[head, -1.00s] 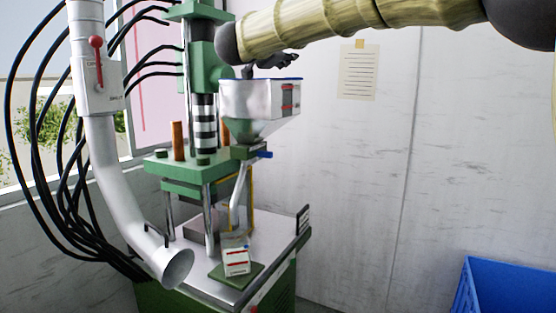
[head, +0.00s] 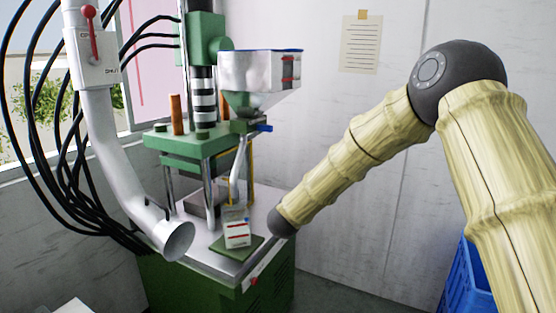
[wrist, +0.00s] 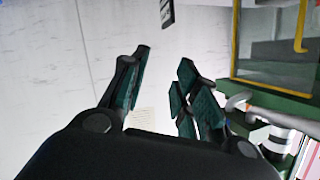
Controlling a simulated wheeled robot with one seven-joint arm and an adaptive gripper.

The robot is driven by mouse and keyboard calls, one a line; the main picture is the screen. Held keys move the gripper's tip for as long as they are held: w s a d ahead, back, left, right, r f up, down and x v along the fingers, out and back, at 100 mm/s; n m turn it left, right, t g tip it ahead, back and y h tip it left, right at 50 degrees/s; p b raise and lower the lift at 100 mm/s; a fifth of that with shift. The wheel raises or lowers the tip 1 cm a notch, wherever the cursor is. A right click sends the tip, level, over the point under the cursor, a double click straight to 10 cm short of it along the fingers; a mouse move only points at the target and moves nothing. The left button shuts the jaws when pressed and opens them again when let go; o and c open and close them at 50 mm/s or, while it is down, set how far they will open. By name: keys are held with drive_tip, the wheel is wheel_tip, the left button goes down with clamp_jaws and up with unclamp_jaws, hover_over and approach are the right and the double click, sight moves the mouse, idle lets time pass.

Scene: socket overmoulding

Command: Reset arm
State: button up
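My arm comes in from the right in the head view and bends down to the left, its dark end joint near the right edge of the machine's table. My gripper is hidden in the head view. In the wrist view my gripper (wrist: 160,85) has its fingers spread apart with nothing between them, so it is open and empty. The green moulding machine (head: 190,150) stands at left centre, with a hopper (head: 258,80) on its right side. In the wrist view part of the machine (wrist: 275,90) shows at the right, rotated.
A grey pipe (head: 110,150) with a red handle and black hoses hang at left. A blue crate (head: 468,280) sits at lower right, partly behind my arm. The back wall is bare except for a notice (head: 361,42).

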drive_tip(key=s+d+f+n+g+y, duration=0.1)
drive_tip(key=s+d+f+n+g, duration=0.15)
drive_tip(key=s+f, duration=0.8)
drive_tip(key=s+d+f+n+g+y, duration=0.1)
drive_tip(key=s+d+f+g, duration=0.15)
drive_tip(key=s+f, duration=0.75)
drive_tip(key=s+d+f+n+g, duration=0.1)
drive_tip(key=s+d+f, duration=0.3)
drive_tip(key=f, duration=1)
drive_tip(key=s+d+f+g, duration=0.2)
drive_tip(key=s+f, duration=0.1)
drive_tip(key=s, duration=0.9)
drive_tip(key=s+d+f+n+g, duration=0.1)
drive_tip(key=s+d+f+g, duration=0.2)
drive_tip(key=s, duration=1)
drive_tip(key=s+d+f+n+g+y, duration=0.1)
drive_tip(key=s+d+f+g, duration=0.1)
drive_tip(key=s, duration=1.1)
wheel_tip(320, 180, down, 2)
drive_tip(key=shift+s+d+f+g, duration=0.1)
drive_tip(key=shift+s+d+g, duration=0.2)
drive_tip(key=shift+g, duration=0.3)
